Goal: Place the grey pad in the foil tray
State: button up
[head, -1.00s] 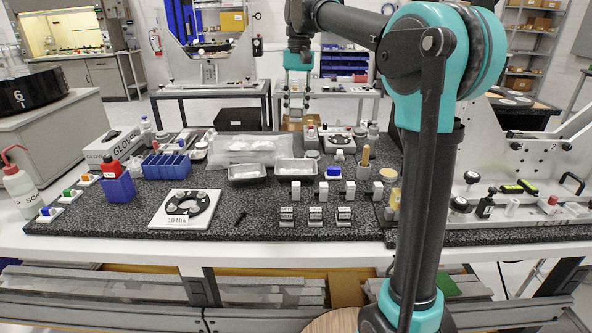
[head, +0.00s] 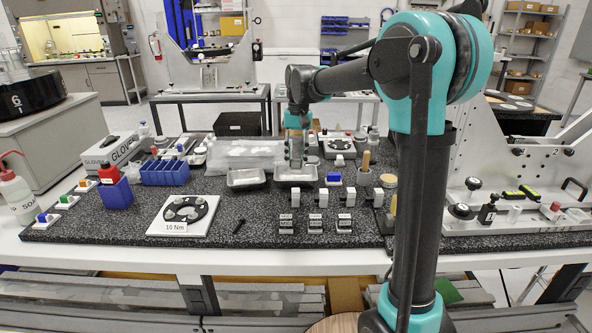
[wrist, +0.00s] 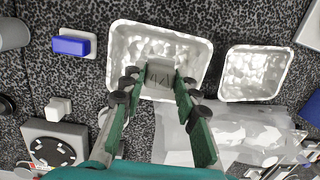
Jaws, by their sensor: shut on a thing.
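Two foil trays stand side by side on the speckled dark bench top. The right one (head: 296,179) is under my gripper (head: 296,160); the left one (head: 246,184) is beside it. In the wrist view the tray under me (wrist: 133,38) fills the upper middle, and the other tray (wrist: 252,96) is to its right. My gripper (wrist: 158,84) is shut on the small grey pad (wrist: 160,72), which shows between the fingertips over the tray's inside. Whether the pad touches the tray floor I cannot tell.
A clear plastic bag (head: 240,154) lies just behind the trays. A blue block on a white base (head: 333,178) stands right of the tray. Several white-topped blocks (head: 295,198) stand in front. A white plate with a dark ring (head: 184,213) lies front left.

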aim_at(296, 169)
jog(key=shift+f, duration=2.15)
jog(key=shift+f, duration=0.1)
jog(key=o, duration=1.1)
jog(key=shift+o, duration=0.2)
jog(key=r, duration=0.8)
jog(key=w+r, duration=0.1)
jog(key=r, duration=0.3)
jog(key=shift+w+d+r, duration=0.1)
jog(key=shift+d, duration=0.15)
